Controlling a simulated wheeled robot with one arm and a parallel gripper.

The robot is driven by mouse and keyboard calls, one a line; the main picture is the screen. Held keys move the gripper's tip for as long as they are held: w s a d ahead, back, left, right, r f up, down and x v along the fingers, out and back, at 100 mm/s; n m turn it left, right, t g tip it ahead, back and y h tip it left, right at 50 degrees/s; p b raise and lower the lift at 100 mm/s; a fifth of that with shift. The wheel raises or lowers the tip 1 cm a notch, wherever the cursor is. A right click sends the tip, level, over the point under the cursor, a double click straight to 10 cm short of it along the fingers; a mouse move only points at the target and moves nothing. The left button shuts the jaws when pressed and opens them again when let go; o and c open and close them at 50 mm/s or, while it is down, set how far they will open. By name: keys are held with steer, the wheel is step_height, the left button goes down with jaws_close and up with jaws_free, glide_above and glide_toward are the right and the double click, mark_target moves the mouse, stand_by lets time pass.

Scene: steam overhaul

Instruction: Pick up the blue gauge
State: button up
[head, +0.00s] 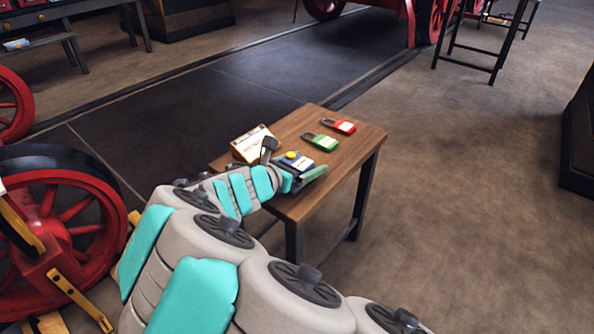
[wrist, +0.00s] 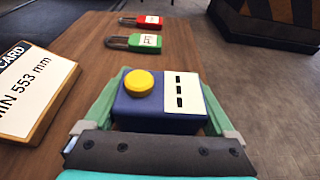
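The blue gauge (wrist: 150,108) is a blue box with a round yellow knob and a white panel with dark slots on top. In the head view the blue gauge (head: 297,164) is at the near part of the wooden table, partly hidden by my gripper. My gripper (wrist: 165,100) has its two green fingers on either side of the gauge, close against its left and right sides. It also shows in the head view (head: 301,174), low over the tabletop. I cannot tell whether the fingers press on the gauge, or whether it rests on the table.
A card block (head: 254,144) reading "MIN 553 mm" stands left of the gauge on the wooden table (head: 350,157). A green padlock (head: 320,141) and a red padlock (head: 339,126) lie beyond it. Red spoked wheels (head: 62,222) stand at the left.

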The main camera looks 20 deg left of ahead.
steer(key=c, duration=1)
steer(key=shift+r, duration=0.1)
steer(key=shift+c, duration=0.2)
